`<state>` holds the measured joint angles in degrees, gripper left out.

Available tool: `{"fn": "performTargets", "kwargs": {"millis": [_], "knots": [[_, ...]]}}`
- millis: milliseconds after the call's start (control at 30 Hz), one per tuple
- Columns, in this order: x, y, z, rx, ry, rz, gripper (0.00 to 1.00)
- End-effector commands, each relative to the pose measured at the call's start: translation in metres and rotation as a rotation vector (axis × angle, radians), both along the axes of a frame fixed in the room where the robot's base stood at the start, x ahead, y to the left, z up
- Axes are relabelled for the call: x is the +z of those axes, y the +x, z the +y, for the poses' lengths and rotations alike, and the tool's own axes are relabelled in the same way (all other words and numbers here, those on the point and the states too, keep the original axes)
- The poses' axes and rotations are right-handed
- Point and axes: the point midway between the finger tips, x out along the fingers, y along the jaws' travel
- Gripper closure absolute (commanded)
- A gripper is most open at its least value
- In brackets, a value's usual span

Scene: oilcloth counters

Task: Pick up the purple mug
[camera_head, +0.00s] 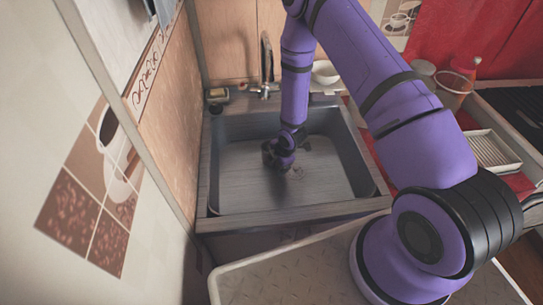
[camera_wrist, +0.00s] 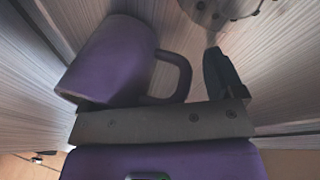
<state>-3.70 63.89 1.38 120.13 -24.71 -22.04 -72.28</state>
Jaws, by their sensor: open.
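The purple mug (camera_wrist: 112,58) fills the left of the wrist view. It looks tilted in that view, and its handle (camera_wrist: 182,75) points right. My gripper (camera_wrist: 168,78) is open, close to the mug. One dark finger shows just right of the handle, apart from it. The other finger is hidden, seemingly by the mug. In the head view my gripper (camera_head: 281,158) is down inside the sink (camera_head: 240,185), near its floor. The mug cannot be clearly told apart from my gripper there.
A round metal drain (camera_wrist: 215,8) lies beyond the mug in the wrist view. A faucet (camera_head: 267,60) stands behind the sink, with a white bowl (camera_head: 326,73) to its right. Sink walls surround my gripper. A white rack (camera_head: 490,150) is at right. The front of the sink floor is clear.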

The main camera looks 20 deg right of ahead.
Motion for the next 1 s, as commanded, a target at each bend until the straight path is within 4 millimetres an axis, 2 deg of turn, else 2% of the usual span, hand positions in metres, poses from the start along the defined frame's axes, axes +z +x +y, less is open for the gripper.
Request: {"fn": "performTargets", "kwargs": {"millis": [133,167,400,467,533,567,1000], "knots": [[0.0002,0.0000,0.0000,0.000,0.000,0.000,0.13],[0.0002,0.0000,0.0000,0.000,0.000,0.000,0.17],[0.0003,0.0000,-0.0001,0.000,0.000,0.000,0.72],[0.0003,0.0001,0.0000,0.000,0.000,0.000,0.83],[0.0003,0.0001,0.0000,0.000,0.000,0.000,0.83],[0.0006,0.0004,0.0000,0.000,0.000,-0.001,0.89],[0.0048,0.0005,0.0000,0.000,0.000,-0.001,0.89]]}}
